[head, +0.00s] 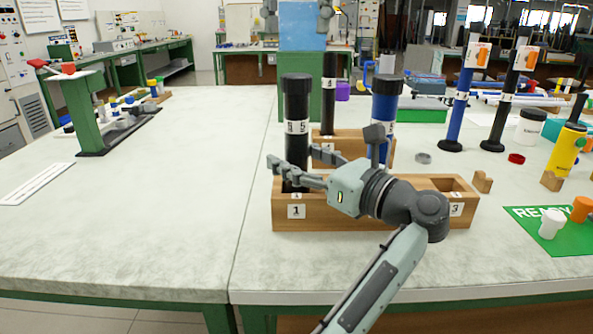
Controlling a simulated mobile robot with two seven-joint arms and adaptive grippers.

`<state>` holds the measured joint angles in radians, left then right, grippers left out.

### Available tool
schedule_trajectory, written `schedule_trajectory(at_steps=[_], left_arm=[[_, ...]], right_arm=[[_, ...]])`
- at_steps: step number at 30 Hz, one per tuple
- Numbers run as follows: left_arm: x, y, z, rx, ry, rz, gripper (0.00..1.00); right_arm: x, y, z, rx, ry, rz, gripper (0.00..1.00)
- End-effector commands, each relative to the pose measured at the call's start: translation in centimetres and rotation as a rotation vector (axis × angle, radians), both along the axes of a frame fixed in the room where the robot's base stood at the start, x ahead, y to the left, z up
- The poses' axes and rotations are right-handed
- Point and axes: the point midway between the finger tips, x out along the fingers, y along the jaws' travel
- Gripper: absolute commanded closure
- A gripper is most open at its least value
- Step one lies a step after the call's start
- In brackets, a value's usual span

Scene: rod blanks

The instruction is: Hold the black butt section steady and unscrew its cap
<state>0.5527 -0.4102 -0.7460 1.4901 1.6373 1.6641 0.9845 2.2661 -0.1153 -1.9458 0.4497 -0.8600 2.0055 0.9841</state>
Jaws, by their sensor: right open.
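The black butt section (296,140) stands upright in the left slot, labelled 1, of the front wooden rack (340,217). Its wide black cap (297,84) is on its top end. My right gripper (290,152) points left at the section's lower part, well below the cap. Its fingers are spread, one in front of the section and the other showing to its right, partly behind it. Contact with the section cannot be told. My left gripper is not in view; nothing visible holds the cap.
A blue capped tube (386,105) and a thinner black tube (328,90) stand close behind. Blue (462,95) and black (508,95) rods on round feet stand to the right, near a green READY mat (565,238).

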Motion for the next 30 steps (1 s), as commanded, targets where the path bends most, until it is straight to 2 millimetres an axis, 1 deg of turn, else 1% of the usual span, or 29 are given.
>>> schedule_trajectory(at_steps=[1,2,13,26,29,30], left_arm=[[0.0,0.0,-0.01,0.0,0.0,0.0,0.49],[0.0,0.0,-0.01,0.0,0.0,0.0,0.53],[-0.01,-0.01,-0.01,0.0,0.0,0.0,0.99],[-0.01,0.0,-0.01,0.0,0.0,0.0,1.0],[-0.01,0.0,-0.01,0.0,0.0,0.0,1.0],[-0.01,0.0,-0.01,0.0,0.0,0.0,1.0]], right_arm=[[0.01,0.0,-0.01,0.0,0.0,0.0,0.43],[0.01,0.0,-0.01,0.0,0.0,0.0,0.43],[0.01,0.0,-0.01,0.0,0.0,0.0,0.43],[0.0,0.0,0.0,0.0,0.0,-0.006,0.43],[0.0,0.0,0.0,0.0,0.0,-0.057,0.43],[0.0,0.0,0.0,0.0,-0.001,-0.1,0.43]])
